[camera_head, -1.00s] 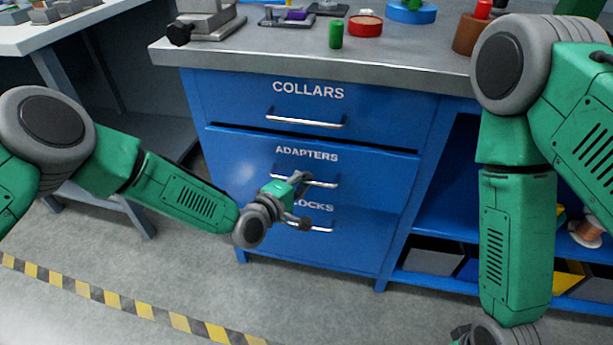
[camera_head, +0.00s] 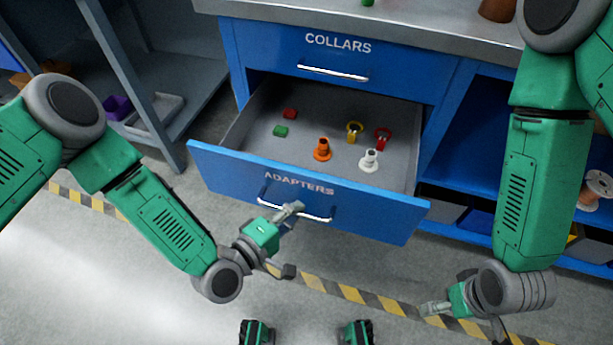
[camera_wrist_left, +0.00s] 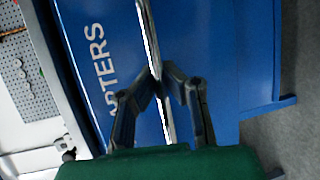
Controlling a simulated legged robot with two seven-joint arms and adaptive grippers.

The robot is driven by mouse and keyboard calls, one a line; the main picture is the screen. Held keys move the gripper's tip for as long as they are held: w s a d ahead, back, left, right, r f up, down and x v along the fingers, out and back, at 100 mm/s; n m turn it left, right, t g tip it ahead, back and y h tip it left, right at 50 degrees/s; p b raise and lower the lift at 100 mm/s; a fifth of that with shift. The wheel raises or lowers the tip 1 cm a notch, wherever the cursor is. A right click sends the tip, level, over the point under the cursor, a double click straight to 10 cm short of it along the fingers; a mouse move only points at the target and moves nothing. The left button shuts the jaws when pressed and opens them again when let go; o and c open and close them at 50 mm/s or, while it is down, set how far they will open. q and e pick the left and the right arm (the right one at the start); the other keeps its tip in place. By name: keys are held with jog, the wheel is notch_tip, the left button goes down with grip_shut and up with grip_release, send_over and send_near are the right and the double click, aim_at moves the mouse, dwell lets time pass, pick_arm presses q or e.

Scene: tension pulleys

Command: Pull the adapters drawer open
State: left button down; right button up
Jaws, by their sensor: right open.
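The adapters drawer (camera_head: 235,170) stands pulled well out of the blue cabinet, its inside visible from above. Its bar handle (camera_head: 318,215) is on the front, below the ADAPTERS lettering. My right gripper (camera_head: 432,308) hangs low at the right, open, empty and away from the drawer.
The drawer holds an orange flanged piece (camera_head: 322,150), a white one (camera_head: 369,160), yellow (camera_head: 354,132) and red (camera_head: 383,138) ringed pieces, and small green and red blocks. The collars drawer (camera_head: 400,80) above is shut. Open floor lies in front.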

pick_arm(q)
jog(key=s+a+p, duration=0.1)
jog(key=s+a, duration=0.1)
jog(key=s, duration=0.5)
jog(key=shift+a+f, duration=0.15)
jog(key=shift+a, duration=0.05)
jog(key=c, duration=1.6)
grip_release()
jog(key=v, duration=1.2)
